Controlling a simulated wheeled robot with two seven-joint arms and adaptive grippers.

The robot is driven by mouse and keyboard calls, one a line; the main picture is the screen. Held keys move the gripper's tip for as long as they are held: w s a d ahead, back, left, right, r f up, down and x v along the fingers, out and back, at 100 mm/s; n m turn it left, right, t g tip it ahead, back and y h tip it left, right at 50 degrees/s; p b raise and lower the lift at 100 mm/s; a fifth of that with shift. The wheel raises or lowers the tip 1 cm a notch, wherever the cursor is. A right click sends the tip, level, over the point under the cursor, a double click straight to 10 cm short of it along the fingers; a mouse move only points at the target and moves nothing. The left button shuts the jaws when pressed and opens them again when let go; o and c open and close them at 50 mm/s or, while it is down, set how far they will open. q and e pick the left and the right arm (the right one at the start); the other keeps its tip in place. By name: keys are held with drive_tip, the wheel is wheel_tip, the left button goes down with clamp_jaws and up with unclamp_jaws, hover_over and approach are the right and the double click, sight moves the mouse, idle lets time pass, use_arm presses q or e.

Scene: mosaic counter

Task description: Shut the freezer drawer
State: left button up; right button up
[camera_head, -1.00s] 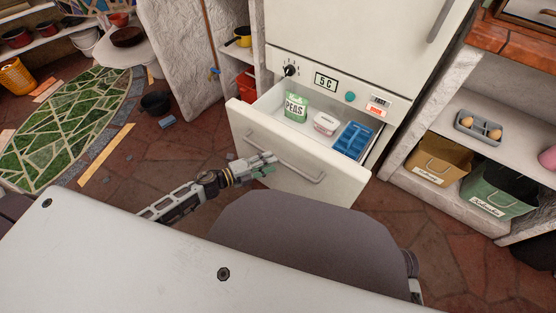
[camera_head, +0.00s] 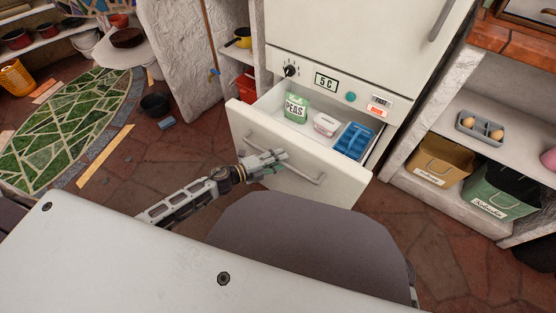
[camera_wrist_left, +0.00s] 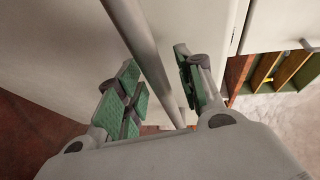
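The white freezer drawer (camera_head: 346,190) stands pulled out at the bottom of the fridge, its front apart from the cabinet. A bag of peas (camera_head: 295,107), a small white and pink tub (camera_head: 326,124) and a blue ice tray (camera_head: 354,141) lie in it. The long bar handle (camera_head: 312,178) runs across its front. My left gripper (camera_head: 275,162) is at the handle, covering part of it. In the left wrist view its fingers (camera_wrist_left: 157,90) are spread, with the handle (camera_wrist_left: 143,45) passing between them; contact cannot be told. My right gripper is not in view.
The fridge's control panel (camera_head: 326,82) is above the drawer. Open tiled floor (camera_head: 150,165) lies left of the drawer.

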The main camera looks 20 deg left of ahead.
use_arm(q)
clamp_jaws()
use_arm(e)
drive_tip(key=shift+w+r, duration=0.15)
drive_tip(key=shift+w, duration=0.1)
use_arm(q)
drive_tip(key=shift+w, duration=0.1)
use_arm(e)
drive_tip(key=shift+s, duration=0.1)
